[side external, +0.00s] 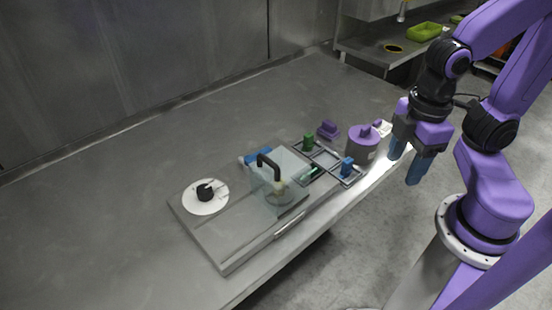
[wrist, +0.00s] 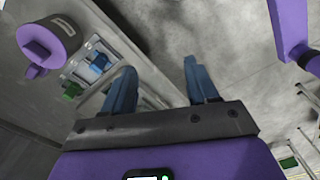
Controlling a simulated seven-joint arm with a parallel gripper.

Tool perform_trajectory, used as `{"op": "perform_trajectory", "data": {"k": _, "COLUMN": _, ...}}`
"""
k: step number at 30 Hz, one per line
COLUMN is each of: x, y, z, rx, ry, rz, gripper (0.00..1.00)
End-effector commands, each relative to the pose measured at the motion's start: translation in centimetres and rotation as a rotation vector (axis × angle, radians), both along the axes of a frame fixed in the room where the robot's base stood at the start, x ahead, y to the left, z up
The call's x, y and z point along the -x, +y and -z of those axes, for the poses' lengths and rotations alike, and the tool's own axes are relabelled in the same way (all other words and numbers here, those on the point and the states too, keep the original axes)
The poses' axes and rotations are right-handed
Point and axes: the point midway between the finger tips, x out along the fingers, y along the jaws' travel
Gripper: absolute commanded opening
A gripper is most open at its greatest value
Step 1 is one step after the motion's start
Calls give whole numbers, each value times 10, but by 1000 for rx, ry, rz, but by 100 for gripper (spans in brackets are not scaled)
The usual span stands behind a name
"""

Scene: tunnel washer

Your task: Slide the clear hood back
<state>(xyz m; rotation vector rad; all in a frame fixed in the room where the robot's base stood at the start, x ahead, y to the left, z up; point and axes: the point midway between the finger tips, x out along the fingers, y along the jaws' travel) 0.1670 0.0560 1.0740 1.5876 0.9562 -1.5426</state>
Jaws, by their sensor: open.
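The clear hood (side external: 277,185) stands on a grey base board (side external: 228,262) with rails, in the middle of the side external view. It has a dark handle (side external: 268,161) on top, and a pale object shows through it. My gripper (side external: 407,168) is to the right of the hood, beyond the table's right edge, with its two blue fingers pointing down. It is open and empty. In the wrist view the fingers (wrist: 160,85) are spread apart over the floor and table edge. I cannot make out the hood in the wrist view.
A purple-lidded grey pot (side external: 362,147) stands between the hood and my gripper; it also shows in the wrist view (wrist: 45,40). A framed tray with green and blue blocks (side external: 347,167) adjoins the hood. A white disc (side external: 206,203) with a black knob is at left. The table's left is clear.

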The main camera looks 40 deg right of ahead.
Motion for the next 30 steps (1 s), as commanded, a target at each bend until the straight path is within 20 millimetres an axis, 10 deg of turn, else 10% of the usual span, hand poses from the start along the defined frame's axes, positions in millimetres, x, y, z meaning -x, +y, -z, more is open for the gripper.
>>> {"op": "perform_trajectory", "data": {"k": 30, "x": -181, "y": 133, "z": -167, "rx": -151, "ry": 123, "rz": 1030, "gripper": 38}}
